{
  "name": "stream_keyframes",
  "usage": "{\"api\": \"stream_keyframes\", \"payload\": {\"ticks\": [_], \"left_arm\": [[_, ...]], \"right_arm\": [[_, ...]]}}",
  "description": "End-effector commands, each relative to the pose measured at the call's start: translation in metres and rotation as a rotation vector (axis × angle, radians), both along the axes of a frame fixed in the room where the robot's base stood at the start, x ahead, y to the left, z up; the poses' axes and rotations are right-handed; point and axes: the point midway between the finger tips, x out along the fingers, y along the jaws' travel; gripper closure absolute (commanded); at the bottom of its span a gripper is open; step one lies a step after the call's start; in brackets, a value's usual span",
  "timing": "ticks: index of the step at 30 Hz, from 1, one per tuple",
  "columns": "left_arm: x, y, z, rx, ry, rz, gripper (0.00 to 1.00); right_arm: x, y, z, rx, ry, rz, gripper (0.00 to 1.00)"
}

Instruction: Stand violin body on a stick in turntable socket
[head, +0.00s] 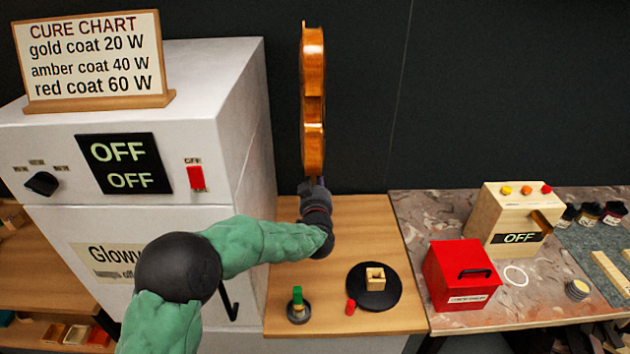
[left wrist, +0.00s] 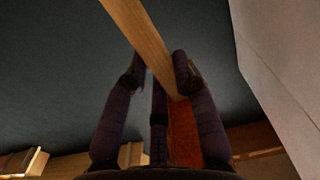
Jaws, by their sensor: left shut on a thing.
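The orange-brown violin body (head: 313,100) stands upright in the air, edge-on in the head view, above my left gripper (head: 315,190). My left gripper is shut on its lower end. In the left wrist view the fingers (left wrist: 160,85) close around a light wooden strip (left wrist: 140,35); I cannot tell whether this is the stick or the body's edge. The black turntable (head: 390,294) lies on the wooden bench, with a square wooden socket (head: 375,274) at its middle. The socket's opening looks empty. The gripper is above and left of the turntable, apart from it. My right gripper is not in view.
A green-topped piece (head: 298,299) in a dark round base and a small red piece (head: 350,306) are near the turntable. A red box (head: 460,277) and a wooden control box (head: 510,215) stand right.

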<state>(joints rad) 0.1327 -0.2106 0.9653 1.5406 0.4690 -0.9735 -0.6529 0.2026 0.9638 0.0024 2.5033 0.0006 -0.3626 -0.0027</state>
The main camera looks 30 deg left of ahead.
Motion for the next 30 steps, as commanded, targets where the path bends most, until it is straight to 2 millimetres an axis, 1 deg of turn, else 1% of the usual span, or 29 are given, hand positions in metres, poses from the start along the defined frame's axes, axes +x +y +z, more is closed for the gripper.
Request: {"api": "stream_keyframes", "payload": {"ticks": [1,17,26,30], "left_arm": [[0.0,0.0,0.005,0.001,-0.003,0.001,1.0],[0.0,0.0,0.022,0.002,-0.003,0.0,1.0],[0.0,0.0,0.021,0.001,-0.002,0.0,1.0],[-0.002,-0.002,0.015,0.001,0.001,0.001,1.0]], "right_arm": [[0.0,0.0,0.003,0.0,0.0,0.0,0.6],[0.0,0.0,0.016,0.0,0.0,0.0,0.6],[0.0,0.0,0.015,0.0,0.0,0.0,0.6],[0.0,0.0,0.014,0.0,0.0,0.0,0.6]]}}
